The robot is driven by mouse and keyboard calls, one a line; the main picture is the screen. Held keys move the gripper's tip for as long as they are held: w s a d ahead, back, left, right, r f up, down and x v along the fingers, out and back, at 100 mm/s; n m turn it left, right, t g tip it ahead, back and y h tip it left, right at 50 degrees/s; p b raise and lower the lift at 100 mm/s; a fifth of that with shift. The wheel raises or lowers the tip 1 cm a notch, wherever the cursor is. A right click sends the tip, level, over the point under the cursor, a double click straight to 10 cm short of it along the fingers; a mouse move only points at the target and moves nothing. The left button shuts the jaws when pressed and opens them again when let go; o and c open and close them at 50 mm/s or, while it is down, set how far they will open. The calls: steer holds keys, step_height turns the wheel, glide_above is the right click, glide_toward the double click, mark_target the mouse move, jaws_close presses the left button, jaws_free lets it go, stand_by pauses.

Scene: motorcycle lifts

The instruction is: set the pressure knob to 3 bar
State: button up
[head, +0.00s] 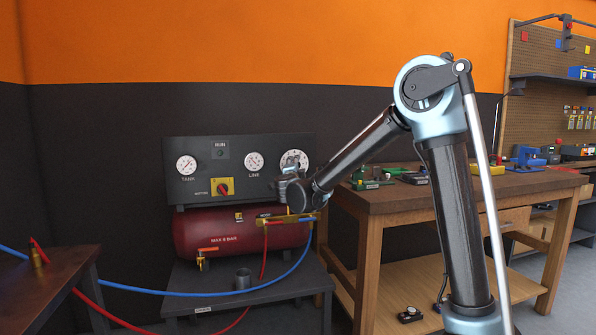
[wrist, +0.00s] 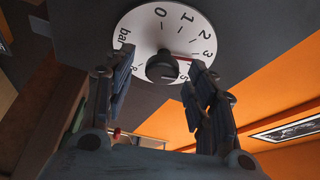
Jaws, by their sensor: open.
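The pressure knob (wrist: 162,67) is a small dark round knob on a white dial (wrist: 150,25) marked in bar; the dial also shows in the head view (head: 294,158). A red pointer beside the knob points close to the 3; parallax hides the exact reading. The 4 cannot be made out behind a finger. My gripper (wrist: 155,82) is open, with one finger on each side of the knob and gaps between. In the head view my gripper (head: 290,188) is just below and in front of the dial, partly covering it.
The dark panel (head: 237,191) also carries the TANK gauge (head: 187,165), the LINE gauge (head: 254,162) and a red motor switch (head: 224,189). A red compressor tank (head: 200,232) with hoses is below. A wooden workbench (head: 450,200) stands to the right.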

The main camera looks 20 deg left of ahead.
steer(key=s+d+f, duration=0.1)
steer(key=s+d, duration=0.1)
steer(key=s, duration=0.8)
steer(key=shift+s, duration=0.25)
